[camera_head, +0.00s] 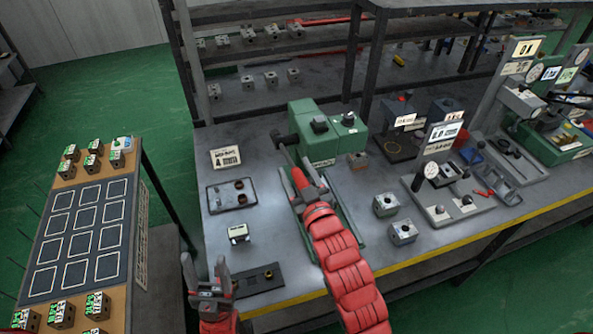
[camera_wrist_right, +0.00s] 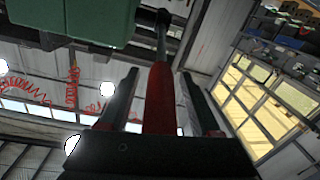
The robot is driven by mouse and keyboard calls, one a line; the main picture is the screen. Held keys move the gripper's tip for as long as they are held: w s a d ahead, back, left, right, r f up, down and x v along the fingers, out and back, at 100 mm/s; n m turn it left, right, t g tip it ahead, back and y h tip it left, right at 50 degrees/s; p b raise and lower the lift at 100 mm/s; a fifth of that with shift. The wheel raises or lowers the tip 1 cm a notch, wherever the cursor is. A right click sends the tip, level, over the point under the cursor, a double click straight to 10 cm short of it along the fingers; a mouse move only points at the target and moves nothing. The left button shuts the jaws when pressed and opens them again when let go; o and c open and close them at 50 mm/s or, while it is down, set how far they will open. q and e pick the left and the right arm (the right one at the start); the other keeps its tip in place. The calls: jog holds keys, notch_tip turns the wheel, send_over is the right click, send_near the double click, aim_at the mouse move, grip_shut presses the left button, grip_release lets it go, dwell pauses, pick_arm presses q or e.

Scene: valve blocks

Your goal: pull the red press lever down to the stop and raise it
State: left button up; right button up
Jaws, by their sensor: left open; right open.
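The green press (camera_head: 312,143) stands on the bench, and its green body also shows at the top left of the right wrist view (camera_wrist_right: 95,18). The press lever has a grey rod and a red grip (camera_head: 299,179), slanting from the press's left side towards me. In the right wrist view the red grip (camera_wrist_right: 160,95) lies between the two fingers. My right gripper (camera_head: 305,180) is open around the grip, with gaps visible on both sides. My left gripper (camera_head: 208,268) is open and empty at the bench's front left corner.
A small tray with dark rings (camera_head: 231,195), a white-faced block (camera_head: 238,233) and a black plate (camera_head: 258,280) lie left of my right arm. Metal valve blocks (camera_head: 386,205) and a gauge stand (camera_head: 431,170) are to its right. A side table (camera_head: 85,230) is at the left.

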grip_shut()
dwell(1.3)
